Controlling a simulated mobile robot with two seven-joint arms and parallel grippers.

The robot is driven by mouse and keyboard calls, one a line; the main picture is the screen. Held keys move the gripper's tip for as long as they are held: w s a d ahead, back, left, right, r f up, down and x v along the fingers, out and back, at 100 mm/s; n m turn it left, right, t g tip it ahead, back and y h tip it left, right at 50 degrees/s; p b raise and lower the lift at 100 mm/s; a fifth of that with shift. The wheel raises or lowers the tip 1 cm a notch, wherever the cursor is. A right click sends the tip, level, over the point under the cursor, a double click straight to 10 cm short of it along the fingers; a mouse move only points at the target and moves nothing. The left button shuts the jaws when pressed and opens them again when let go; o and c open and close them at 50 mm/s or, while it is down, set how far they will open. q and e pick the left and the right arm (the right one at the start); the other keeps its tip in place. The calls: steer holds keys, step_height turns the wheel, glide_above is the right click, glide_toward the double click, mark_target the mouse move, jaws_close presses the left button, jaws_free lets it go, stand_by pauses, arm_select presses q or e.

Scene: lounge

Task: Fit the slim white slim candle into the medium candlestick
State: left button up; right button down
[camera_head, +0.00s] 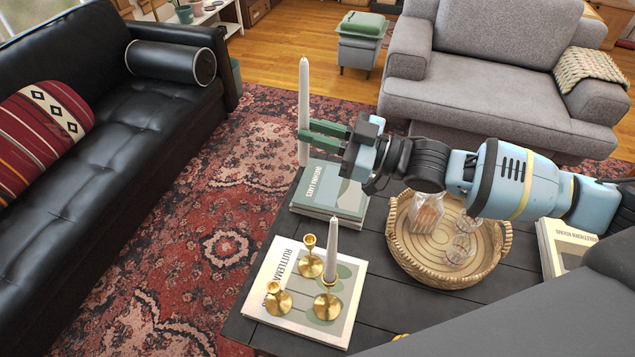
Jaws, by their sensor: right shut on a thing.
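A slim white candle (304,90) stands upright in my right gripper (306,133), whose green fingers are shut on it at mid-height. The candle is above the far end of the coffee table, left of the stacked books there. Three brass candlesticks stand on the near book: a back one (310,262), a front left one (278,300) and a front right one (328,302). The front right one holds another white candle (331,250); the other two are empty. I cannot tell surely which is the medium one. My left gripper is not in view.
The dark coffee table (385,310) carries the near book (258,306), a far book stack (345,195), a woven tray (450,275) with a bag and glasses, and a book (560,245) at right. Part of a gold thing (401,337) shows at the lower edge.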

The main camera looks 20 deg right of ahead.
arm_select(q)
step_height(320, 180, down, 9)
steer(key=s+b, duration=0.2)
steer(key=b, duration=0.6)
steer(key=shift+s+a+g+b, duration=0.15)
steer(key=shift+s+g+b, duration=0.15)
steer(key=shift+b, duration=0.1)
arm_select(e)
step_height(320, 180, down, 17)
steer(key=s+m+h, duration=0.1)
steer(key=s, duration=0.1)
steer(key=shift+a+m, duration=0.15)
steer(key=shift+m, duration=0.15)
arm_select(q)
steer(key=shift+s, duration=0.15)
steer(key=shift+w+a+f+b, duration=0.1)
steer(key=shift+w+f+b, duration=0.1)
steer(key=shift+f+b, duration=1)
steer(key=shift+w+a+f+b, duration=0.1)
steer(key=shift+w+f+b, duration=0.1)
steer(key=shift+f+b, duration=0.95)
arm_select(e)
step_height(320, 180, down, 6)
